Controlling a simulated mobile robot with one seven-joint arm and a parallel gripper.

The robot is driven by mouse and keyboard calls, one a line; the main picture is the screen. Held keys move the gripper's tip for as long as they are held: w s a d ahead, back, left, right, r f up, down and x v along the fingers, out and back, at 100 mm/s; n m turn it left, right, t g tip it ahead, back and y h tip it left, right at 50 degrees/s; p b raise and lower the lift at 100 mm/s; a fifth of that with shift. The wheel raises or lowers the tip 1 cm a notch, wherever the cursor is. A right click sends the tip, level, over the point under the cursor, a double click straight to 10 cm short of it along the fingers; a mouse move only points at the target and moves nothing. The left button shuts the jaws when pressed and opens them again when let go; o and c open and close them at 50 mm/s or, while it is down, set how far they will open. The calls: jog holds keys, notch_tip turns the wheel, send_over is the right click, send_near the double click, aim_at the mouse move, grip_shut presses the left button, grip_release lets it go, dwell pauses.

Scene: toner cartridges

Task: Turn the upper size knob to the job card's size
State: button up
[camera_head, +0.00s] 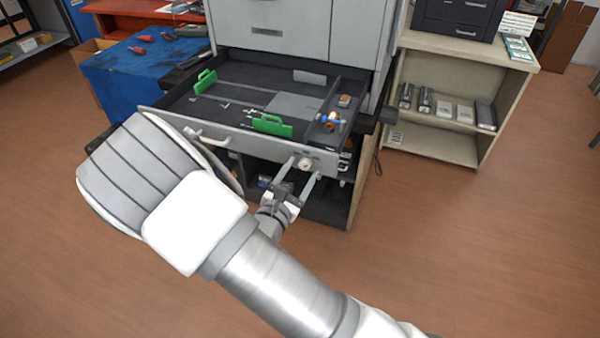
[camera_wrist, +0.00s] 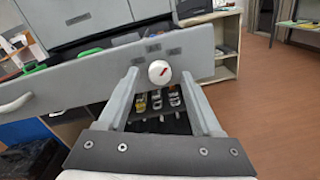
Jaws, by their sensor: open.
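The upper size knob is a round white dial (camera_wrist: 159,72) with a red mark, on the front panel of the pulled-out drawer (camera_wrist: 100,82). The red mark slants up to the right in the wrist view. The knob also shows in the head view (camera_head: 305,163), near the drawer front's right end. My gripper (camera_wrist: 160,75) is open, with one finger on each side of the knob in the wrist view. I cannot tell whether the fingers touch it. In the head view my gripper (camera_head: 301,178) reaches up to the drawer front. No job card can be made out for certain.
Green guides (camera_head: 272,125) stand in the open drawer. A drawer handle (camera_head: 207,138) sticks out left of the knob. An open lower compartment with several small items (camera_wrist: 155,100) lies below. A shelf with cartridges (camera_head: 465,112) stands right; the floor in front is clear.

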jog(key=shift+c, duration=0.3)
grip_shut()
jog(key=shift+r+n+p, duration=0.1)
jog(key=shift+n+p, duration=0.3)
jog(key=shift+p, duration=0.15)
jog(key=n+p, duration=0.2)
jog(key=p, duration=0.1)
jog(key=shift+r+n, duration=0.1)
jog(key=shift+n, duration=0.3)
jog(key=n+p, duration=0.5)
jog(key=n, duration=0.1)
jog(key=shift+n+t, duration=0.3)
jog(key=n+p, duration=0.3)
jog(key=n, duration=0.2)
jog(key=shift+n+y, duration=0.3)
jog(key=shift+d+f+n+p, duration=0.15)
jog(key=shift+n+p, duration=0.3)
jog(key=shift+n, duration=0.7)
jog(key=shift+a+f+n+p, duration=0.1)
jog(key=shift+n+p, duration=0.3)
jog(key=shift+n, duration=0.75)
